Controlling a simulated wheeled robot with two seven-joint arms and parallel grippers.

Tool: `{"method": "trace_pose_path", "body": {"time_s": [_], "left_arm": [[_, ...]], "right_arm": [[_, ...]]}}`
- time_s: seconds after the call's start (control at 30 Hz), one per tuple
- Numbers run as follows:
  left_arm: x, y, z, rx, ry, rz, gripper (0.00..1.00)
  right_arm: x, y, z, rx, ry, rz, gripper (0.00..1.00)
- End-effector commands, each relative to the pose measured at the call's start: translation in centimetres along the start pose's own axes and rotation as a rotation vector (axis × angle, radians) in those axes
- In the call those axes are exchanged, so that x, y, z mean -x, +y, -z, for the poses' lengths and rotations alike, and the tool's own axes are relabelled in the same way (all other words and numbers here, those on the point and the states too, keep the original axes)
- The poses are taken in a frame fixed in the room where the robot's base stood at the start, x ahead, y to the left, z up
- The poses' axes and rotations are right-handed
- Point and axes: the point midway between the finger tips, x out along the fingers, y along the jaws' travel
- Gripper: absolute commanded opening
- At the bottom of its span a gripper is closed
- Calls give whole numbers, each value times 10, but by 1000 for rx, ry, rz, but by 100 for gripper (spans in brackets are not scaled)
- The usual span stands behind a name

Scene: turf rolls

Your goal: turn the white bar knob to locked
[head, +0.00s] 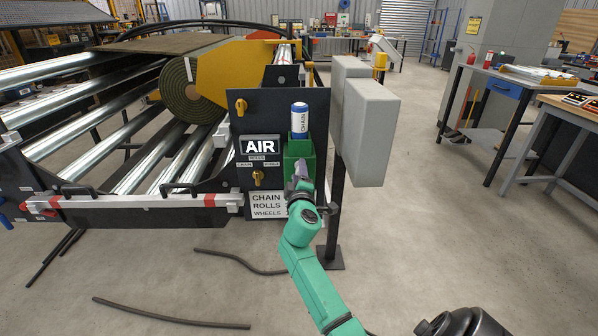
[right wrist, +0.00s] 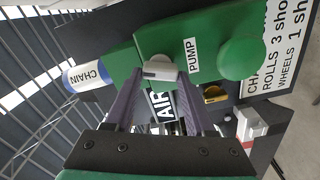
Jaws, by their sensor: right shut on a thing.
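The white bar knob (right wrist: 160,68) is on the face of the green pump block (right wrist: 205,42) in the right wrist view, beside a PUMP label. My right gripper (head: 299,178) is at the front of the green pump block (head: 297,150) in the head view, and its fingers hide the knob there. In the right wrist view the two fingertips of my right gripper (right wrist: 161,80) are closed on the knob's two sides. No locked mark can be read near the knob. My left gripper is not in view.
A blue and white CHAIN bottle (head: 299,118) stands on the pump block. A black panel (head: 262,108) carries yellow handles and an AIR sign (head: 259,146). Grey boxes (head: 369,130) on a post stand close at the right. A dark hose (head: 170,315) lies on the floor.

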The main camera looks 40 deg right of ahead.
Motion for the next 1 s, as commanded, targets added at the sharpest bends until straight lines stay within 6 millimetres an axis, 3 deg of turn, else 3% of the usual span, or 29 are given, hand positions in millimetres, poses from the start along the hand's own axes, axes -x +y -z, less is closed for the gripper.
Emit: {"method": "trace_pose_path", "body": {"time_s": [0.5,1.0], "left_arm": [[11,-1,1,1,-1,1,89],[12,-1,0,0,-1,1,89]], "right_arm": [[-1,2,-1,330,-3,-4,0],[-1,2,-1,380,-3,-7,0]]}}
